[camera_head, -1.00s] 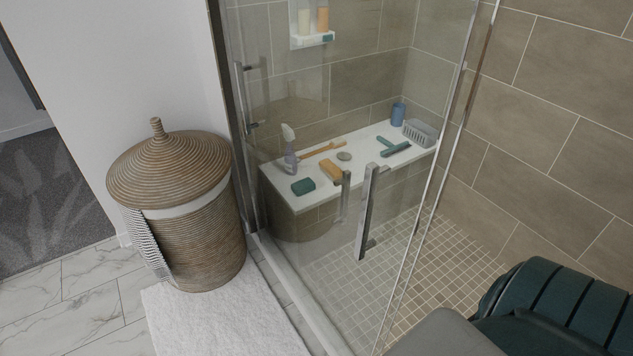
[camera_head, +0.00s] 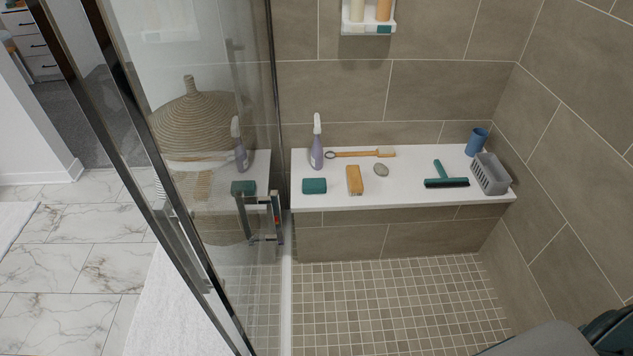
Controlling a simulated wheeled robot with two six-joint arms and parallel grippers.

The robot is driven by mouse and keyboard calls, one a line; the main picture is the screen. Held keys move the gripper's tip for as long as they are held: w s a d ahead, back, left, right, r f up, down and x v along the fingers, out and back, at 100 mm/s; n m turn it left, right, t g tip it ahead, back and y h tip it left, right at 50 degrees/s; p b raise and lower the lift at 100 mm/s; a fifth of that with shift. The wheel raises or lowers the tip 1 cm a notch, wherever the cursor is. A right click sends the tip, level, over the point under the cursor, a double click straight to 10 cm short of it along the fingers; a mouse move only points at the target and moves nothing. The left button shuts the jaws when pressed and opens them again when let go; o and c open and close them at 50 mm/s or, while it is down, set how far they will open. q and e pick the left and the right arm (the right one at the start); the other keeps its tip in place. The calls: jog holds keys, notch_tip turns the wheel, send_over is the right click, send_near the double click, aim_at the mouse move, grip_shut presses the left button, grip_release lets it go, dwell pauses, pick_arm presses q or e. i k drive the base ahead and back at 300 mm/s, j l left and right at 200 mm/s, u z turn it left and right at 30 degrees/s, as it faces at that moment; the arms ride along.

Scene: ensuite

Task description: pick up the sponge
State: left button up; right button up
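A teal block (camera_head: 314,186), which looks like a sponge, lies near the front left of the white shower bench (camera_head: 415,190). A tan-orange block (camera_head: 354,180) lies just right of it; I cannot tell whether this is a sponge or a brush. Both lie apart from the things around them. Neither of my grippers shows in the head view.
The bench also holds a spray bottle (camera_head: 317,142), a long-handled brush (camera_head: 362,154), a grey stone (camera_head: 381,170), a squeegee (camera_head: 446,176), a blue cup (camera_head: 477,142) and a grey basket (camera_head: 490,173). A glass panel (camera_head: 205,160) stands left. The tiled floor (camera_head: 390,300) before the bench is clear.

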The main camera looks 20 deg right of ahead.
aim_at(311, 186)
jog(key=i+l+u, duration=0.1)
jog(key=l+u, duration=0.35)
jog(key=l, duration=0.25)
jog(key=l+u, duration=0.4)
jog(key=l, duration=0.3)
jog(key=k+l+u, duration=0.1)
jog(key=l+u, duration=0.35)
jog(key=l, duration=0.25)
jog(key=i+l+z, duration=0.15)
jog(key=l, duration=0.25)
jog(key=l+z, duration=0.15)
jog(key=l, duration=0.3)
